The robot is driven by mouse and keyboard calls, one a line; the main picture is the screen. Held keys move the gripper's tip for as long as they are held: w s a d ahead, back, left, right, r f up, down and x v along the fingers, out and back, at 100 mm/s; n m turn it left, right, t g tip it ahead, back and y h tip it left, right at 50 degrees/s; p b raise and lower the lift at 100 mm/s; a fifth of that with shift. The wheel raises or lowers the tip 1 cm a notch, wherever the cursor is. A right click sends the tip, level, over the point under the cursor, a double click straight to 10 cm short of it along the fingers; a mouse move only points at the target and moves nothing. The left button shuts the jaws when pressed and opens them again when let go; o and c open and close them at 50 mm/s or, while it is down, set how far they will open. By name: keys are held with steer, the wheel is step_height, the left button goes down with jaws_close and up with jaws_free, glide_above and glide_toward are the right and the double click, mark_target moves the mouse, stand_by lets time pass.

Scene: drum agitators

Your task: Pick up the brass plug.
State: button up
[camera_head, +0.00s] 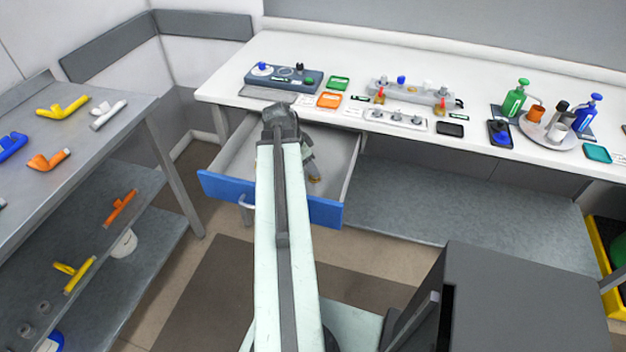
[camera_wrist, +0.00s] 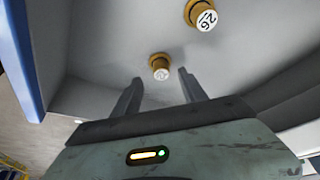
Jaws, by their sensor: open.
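Two brass plugs with white, marked tops are in the open drawer. In the wrist view, one brass plug (camera_wrist: 159,66) is just beyond my fingertips, roughly centred between them. The other brass plug (camera_wrist: 201,14) is farther off at upper right, with a black "26"-like mark. My gripper (camera_wrist: 160,77) is open and empty, its two fingers apart. In the head view, my gripper (camera_head: 309,165) reaches down into the blue-fronted drawer (camera_head: 325,212). A small brass spot shows by its tips; my arm hides part of the drawer.
The white worktop (camera_head: 215,88) behind the drawer carries a grey device (camera_head: 284,77), a valve block (camera_head: 412,92), green and blue pump bottles and small trays. A grey shelf unit (camera_head: 95,135) with colored pipe fittings stands at left. The drawer's side walls flank my gripper.

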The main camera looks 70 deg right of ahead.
steer(key=b+x, duration=0.2)
steer(key=x, duration=0.2)
steer(key=shift+w+f+b, duration=0.1)
steer(key=shift+w+b, duration=0.05)
steer(key=shift+b, duration=0.25)
steer(key=shift+r, duration=0.2)
jaws_close()
